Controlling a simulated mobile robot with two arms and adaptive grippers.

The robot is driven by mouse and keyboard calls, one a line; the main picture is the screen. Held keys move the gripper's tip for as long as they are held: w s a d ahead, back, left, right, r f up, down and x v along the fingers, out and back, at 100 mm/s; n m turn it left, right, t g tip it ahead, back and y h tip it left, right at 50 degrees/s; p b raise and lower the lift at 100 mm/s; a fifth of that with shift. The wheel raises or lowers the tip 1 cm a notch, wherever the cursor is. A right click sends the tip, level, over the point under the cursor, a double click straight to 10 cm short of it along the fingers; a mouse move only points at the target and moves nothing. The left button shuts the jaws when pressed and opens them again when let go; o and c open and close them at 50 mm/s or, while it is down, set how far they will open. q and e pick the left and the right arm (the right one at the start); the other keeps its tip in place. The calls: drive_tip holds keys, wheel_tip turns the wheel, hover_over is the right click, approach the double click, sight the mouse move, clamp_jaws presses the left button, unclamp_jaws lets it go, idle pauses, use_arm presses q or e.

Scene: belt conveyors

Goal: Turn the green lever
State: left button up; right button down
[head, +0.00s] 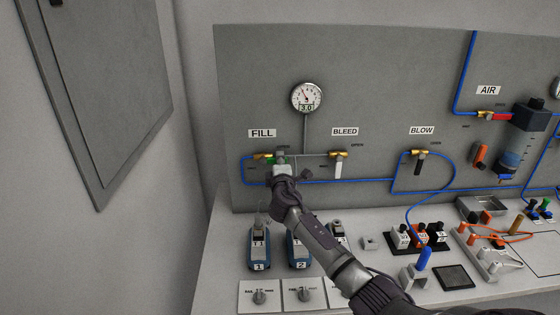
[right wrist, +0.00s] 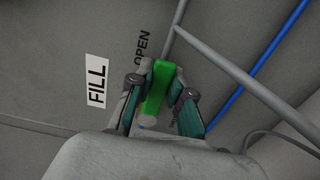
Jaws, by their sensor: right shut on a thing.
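The green lever (right wrist: 157,90) sits between the two fingers of my right gripper (right wrist: 161,88) in the right wrist view. The fingers are shut on it, one on each side. The OPEN marking is beside the lever's far end, and the FILL label lies to the left. In the head view, the right gripper (head: 281,158) is at the FILL valve on the grey panel, just below and right of the FILL label (head: 262,133). Only a bit of green shows there beside the brass fitting; the gripper hides most of the lever. My left gripper is not in view.
A pressure gauge (head: 307,97) is above the valve. The BLEED valve with a white lever (head: 339,168) and the BLOW valve with a black lever (head: 419,166) are to the right. Blue tubing runs along the panel. Blue devices (head: 259,248) stand on the bench below.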

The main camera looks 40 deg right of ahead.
idle(0.4)
drive_tip(key=c, duration=1)
unclamp_jaws()
drive_tip(key=shift+c, duration=0.2)
drive_tip(key=v, duration=1.2)
drive_tip(key=shift+f, duration=0.1)
